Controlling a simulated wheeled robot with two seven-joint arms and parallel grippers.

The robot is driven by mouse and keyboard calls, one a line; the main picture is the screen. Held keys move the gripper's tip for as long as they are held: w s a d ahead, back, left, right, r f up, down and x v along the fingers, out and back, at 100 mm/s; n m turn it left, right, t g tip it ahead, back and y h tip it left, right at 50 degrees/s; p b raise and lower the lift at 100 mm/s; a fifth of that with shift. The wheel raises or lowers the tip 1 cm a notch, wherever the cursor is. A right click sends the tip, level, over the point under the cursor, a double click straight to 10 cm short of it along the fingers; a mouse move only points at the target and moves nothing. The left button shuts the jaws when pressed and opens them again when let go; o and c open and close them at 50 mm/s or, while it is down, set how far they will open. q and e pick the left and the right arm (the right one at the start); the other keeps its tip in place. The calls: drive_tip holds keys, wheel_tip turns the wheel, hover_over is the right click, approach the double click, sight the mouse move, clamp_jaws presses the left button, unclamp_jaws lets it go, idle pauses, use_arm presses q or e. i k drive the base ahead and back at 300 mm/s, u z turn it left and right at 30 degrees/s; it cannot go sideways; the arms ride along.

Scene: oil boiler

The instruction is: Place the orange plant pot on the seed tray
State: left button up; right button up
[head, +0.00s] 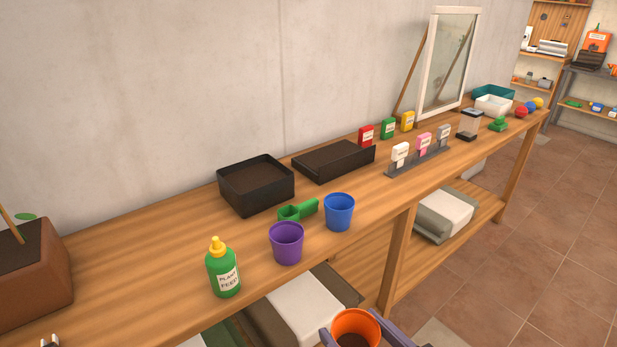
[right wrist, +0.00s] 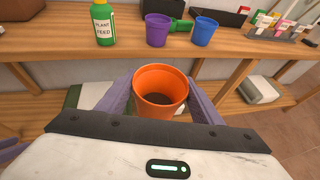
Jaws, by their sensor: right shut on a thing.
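The orange plant pot (head: 356,321), with dark soil inside, is held upright between the purple fingers of my right gripper (head: 355,335), in front of the bench and off it. The right wrist view shows the pot (right wrist: 160,83) between both fingers of the gripper (right wrist: 160,98). Two black trays stand at the back of the bench: a deeper one with brown soil (head: 256,201) and a lower, flatter one (head: 345,165) to its right. I cannot tell for sure which is the seed tray. My left gripper is not clearly seen.
A green plant feed bottle (head: 223,271), a purple pot (head: 287,246), a blue pot (head: 339,214) and a green scoop (head: 298,211) stand along the bench's front. A rack of labels (head: 418,160) is farther right. Bare wood lies left of the deeper tray.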

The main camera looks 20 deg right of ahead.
sight(338, 152)
drive_tip(key=u, duration=3.25)
drive_tip(key=k, duration=2.9)
drive_tip(key=z, duration=1.7)
